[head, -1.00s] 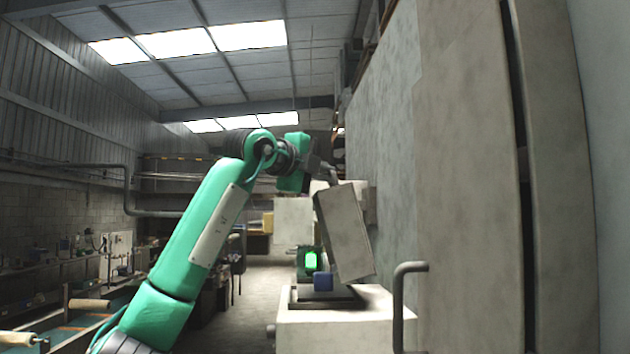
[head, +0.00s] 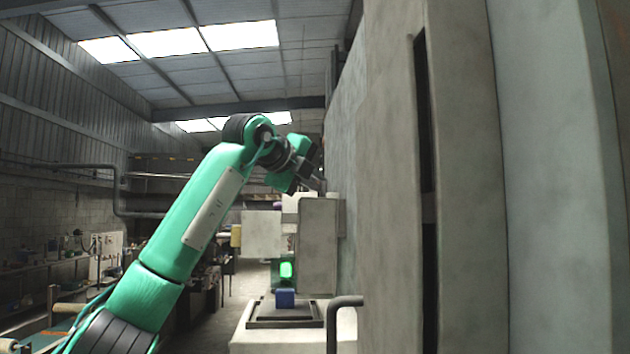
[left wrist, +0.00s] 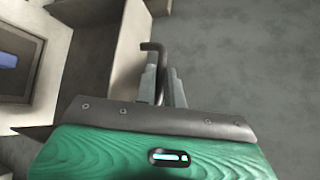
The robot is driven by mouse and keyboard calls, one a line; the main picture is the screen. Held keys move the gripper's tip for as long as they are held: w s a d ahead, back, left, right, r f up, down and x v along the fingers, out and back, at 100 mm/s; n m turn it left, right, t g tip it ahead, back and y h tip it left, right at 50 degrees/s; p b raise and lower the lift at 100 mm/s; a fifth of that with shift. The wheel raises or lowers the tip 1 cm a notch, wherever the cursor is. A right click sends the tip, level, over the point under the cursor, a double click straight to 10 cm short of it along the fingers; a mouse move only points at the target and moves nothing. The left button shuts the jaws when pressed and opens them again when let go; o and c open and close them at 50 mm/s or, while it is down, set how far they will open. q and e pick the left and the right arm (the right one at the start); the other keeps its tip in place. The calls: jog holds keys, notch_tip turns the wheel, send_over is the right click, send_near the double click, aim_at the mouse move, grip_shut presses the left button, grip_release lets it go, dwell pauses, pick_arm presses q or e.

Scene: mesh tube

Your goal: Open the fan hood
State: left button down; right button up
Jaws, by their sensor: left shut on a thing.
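The fan hood appears to be the grey boxy panel (head: 318,250) in the middle of the head view. It stands upright beside the grey wall, to the right of a green-lit unit (head: 286,271). My left gripper (head: 318,184) is at the panel's top edge. In the left wrist view my left gripper (left wrist: 163,87) has its two fingers around a thin bent handle bar (left wrist: 153,52), shut on it. The hood's inner side partly shows at the upper left there. My right gripper is not in view.
A blue block (head: 285,298) sits on a dark plate on a pale pedestal (head: 262,340) below the hood. A bent grey pipe rail (head: 334,318) stands just right of it. A tall grey wall (head: 390,180) closes the right side. Benches (head: 60,275) line the left.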

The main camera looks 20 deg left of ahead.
pick_arm(q)
jog(key=shift+s+a+r, duration=0.15)
jog(key=shift+r, duration=0.35)
jog(key=c, duration=1.6)
grip_release()
jog(key=shift+o, duration=0.6)
jog(key=shift+f, duration=0.1)
jog(key=shift+w+f, duration=0.15)
jog(key=shift+w, duration=0.05)
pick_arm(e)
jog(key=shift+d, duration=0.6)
